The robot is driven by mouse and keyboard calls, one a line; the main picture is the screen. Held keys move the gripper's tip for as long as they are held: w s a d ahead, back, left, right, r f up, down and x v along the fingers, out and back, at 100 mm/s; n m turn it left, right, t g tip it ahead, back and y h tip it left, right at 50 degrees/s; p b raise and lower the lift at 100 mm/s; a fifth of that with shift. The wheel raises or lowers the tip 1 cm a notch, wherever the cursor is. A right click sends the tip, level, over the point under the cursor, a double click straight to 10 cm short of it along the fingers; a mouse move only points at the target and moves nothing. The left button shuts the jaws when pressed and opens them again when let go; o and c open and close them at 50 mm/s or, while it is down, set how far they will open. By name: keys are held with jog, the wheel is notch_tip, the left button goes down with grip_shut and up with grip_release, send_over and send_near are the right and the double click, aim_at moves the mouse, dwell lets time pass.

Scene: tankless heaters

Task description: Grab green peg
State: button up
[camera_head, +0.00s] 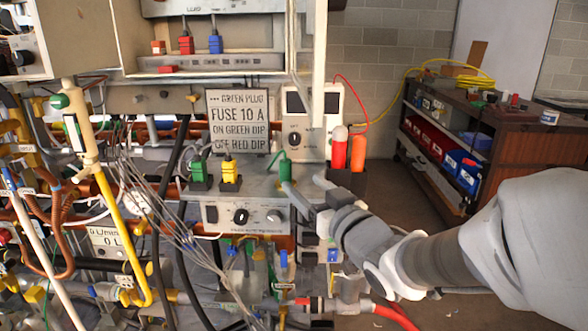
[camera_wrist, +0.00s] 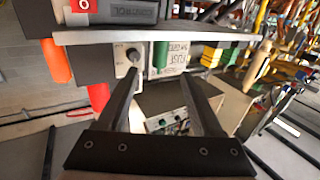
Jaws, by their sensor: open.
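A green peg (camera_head: 285,166) stands upright on the grey shelf, with a green wire rising from its top. What looks like the same peg (camera_wrist: 160,54) shows in the wrist view, just beyond my fingertips and between the lines of the two fingers. My gripper (camera_head: 306,190) is at the shelf's front right, close to the peg and in front of it. Its two fingers are apart with nothing between them, as the wrist view (camera_wrist: 162,80) also shows. I cannot tell the exact gap between fingertips and peg.
Green (camera_head: 198,172) and yellow (camera_head: 230,171) plugs stand left on the shelf. A "FUSE 10 A" sign (camera_head: 239,121) and a white meter box (camera_head: 311,125) stand behind. Red (camera_head: 339,150) and orange (camera_head: 358,153) cylinders stand in a dark holder at right. Loose wires hang at left.

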aim_at(288, 169)
jog(key=shift+w+a+r+p, duration=0.35)
jog(key=shift+w+p, duration=0.25)
jog(key=shift+p, duration=1.8)
jog(key=shift+w+p, duration=0.1)
jog(key=shift+p, duration=0.4)
jog(key=p, duration=0.4)
jog(key=shift+w+a+f, duration=0.1)
jog(key=shift+w+f, duration=0.05)
jog(key=shift+w, duration=0.05)
jog(key=shift+x, duration=1.15)
jog(key=shift+p+x, duration=0.3)
jog(key=shift+x, duration=2.35)
jog(key=shift+f, duration=0.1)
grip_shut()
